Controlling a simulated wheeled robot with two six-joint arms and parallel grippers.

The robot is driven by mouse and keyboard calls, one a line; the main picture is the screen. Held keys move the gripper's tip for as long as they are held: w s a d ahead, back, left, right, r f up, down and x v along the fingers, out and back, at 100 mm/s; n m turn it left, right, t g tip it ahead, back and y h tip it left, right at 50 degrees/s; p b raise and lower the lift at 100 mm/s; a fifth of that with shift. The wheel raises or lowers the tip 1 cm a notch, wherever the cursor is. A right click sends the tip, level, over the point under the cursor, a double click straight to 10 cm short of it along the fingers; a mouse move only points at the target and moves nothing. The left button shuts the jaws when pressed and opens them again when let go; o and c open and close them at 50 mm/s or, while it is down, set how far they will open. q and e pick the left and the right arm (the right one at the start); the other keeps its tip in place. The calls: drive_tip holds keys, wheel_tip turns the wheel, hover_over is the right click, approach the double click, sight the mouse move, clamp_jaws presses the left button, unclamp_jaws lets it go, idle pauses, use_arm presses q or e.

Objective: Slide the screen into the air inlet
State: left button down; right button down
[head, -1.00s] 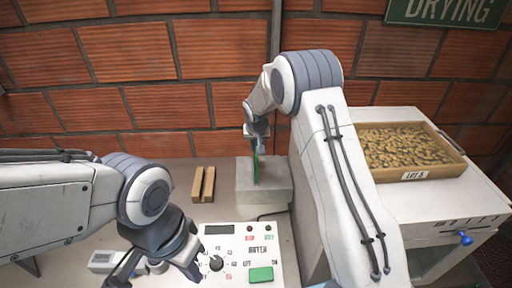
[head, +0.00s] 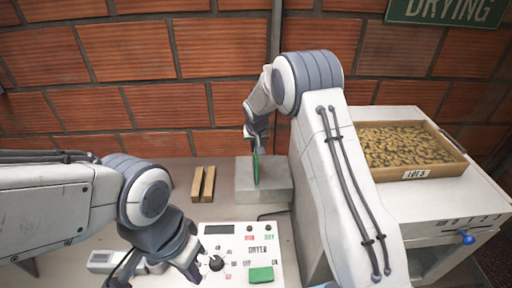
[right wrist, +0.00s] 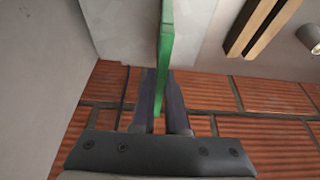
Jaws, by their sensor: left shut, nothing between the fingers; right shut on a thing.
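The green screen (head: 256,168) is a thin upright plate, seen nearly edge-on. My right gripper (head: 256,150) is shut on its upper part and holds it at the grey block (head: 277,192) by the brick wall. In the right wrist view the screen (right wrist: 165,40) runs out between the fingers of the right gripper (right wrist: 160,98). I cannot tell whether the screen touches the block or stands in a slot. No opening I can identify as the air inlet shows. My left gripper (head: 152,275) is shut and empty at the lower left, beside the control panel.
Two wooden strips (head: 198,184) lie left of the block. The control panel (head: 235,240) with knob and green button stands in front. A wooden tray (head: 458,168) of beans rests on the white machine (head: 440,200) at right. The counter's left part is mostly free.

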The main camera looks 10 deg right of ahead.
drive_tip(key=shift+f+b, duration=3.25)
drive_tip(key=shift+f, duration=0.8)
drive_tip(key=c, duration=0.8)
unclamp_jaws()
drive_tip(key=shift+c, duration=0.2)
drive_tip(key=b+v, duration=0.2)
drive_tip(key=v, duration=0.7)
drive_tip(key=shift+r, duration=0.2)
drive_tip(key=shift+s+a+r, duration=0.1)
drive_tip(key=shift+s+r, duration=0.15)
drive_tip(key=shift+r, duration=0.25)
